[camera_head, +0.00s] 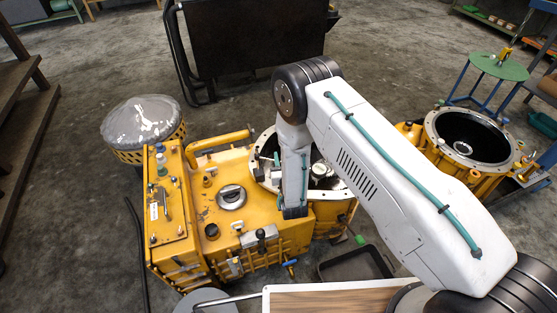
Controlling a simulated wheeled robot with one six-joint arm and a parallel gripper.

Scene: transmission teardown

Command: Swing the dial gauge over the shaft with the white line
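A yellow transmission housing (262,227) stands on the floor at the centre left. The round pale flange (345,190) of its open bell end is partly covered by my white forearm. Inside the opening, right of my forearm, is a small light-coloured round part (319,169); it may be the dial gauge, but it is too small to tell. I cannot make out the shafts or a white line. My forearm hangs down in front of the opening, with its dark lower end over the housing's right part. My gripper's fingers do not show.
A second yellow housing (440,156) with an open round top stands at the right. A black tray (356,265) lies on the floor near the front. A plastic-covered yellow basket (143,122) is at the left, a dark cart (255,45) behind. A green round stool (499,66) stands back right.

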